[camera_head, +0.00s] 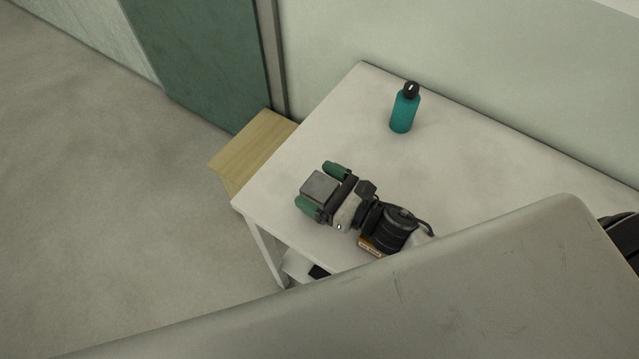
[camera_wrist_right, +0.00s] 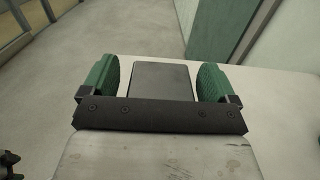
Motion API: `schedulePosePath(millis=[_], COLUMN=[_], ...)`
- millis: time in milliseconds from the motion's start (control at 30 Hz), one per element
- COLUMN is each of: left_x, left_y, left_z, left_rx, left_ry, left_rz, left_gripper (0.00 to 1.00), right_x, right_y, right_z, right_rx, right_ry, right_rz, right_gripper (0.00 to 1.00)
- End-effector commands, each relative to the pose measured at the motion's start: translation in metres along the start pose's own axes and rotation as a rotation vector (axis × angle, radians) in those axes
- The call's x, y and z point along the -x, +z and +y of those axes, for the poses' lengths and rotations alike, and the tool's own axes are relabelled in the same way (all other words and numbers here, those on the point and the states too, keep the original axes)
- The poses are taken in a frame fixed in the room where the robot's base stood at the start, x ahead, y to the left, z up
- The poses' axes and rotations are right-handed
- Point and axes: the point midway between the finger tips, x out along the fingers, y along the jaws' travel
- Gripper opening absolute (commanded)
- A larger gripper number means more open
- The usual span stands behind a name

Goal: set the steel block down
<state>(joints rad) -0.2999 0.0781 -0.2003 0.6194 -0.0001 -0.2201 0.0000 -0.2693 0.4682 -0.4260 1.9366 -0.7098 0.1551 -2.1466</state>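The steel block (camera_head: 321,186) is a grey, flat-topped block over the left part of the white table (camera_head: 300,150). In the right wrist view the block (camera_wrist_right: 161,80) shows between the two green fingers. My right gripper (camera_head: 321,188) is open around it, one finger on each side. In the wrist view of this gripper (camera_wrist_right: 160,80), a narrow gap shows at the left finger and a slimmer one at the right. The block appears to rest on the tabletop, but its underside is hidden. My left gripper is not in view.
A teal bottle (camera_head: 404,110) with a black cap stands upright farther back on the table. A light wooden piece (camera_head: 250,146) stands beyond the table's left edge. The tabletop between block and bottle is clear.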

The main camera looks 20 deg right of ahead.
Motion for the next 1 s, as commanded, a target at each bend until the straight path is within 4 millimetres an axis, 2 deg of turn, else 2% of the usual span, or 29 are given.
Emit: schedulePosePath(millis=[367,467,800,1000], left_x=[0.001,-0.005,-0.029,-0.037], left_y=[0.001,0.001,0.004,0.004], left_z=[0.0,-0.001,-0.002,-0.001], left_rx=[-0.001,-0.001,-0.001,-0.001], left_ry=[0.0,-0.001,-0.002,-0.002], left_rz=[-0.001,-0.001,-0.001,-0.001], left_gripper=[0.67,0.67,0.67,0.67], right_x=[0.003,0.016,0.082,0.108], right_y=[0.001,-0.002,-0.003,-0.001], right_z=[0.0,0.0,0.0,0.0], right_rx=[-0.001,-0.002,-0.003,-0.002], right_ry=[0.0,0.0,-0.002,-0.002], right_rz=[0.001,0.002,0.003,0.0], right_gripper=[0.89,0.89,0.89,0.89])
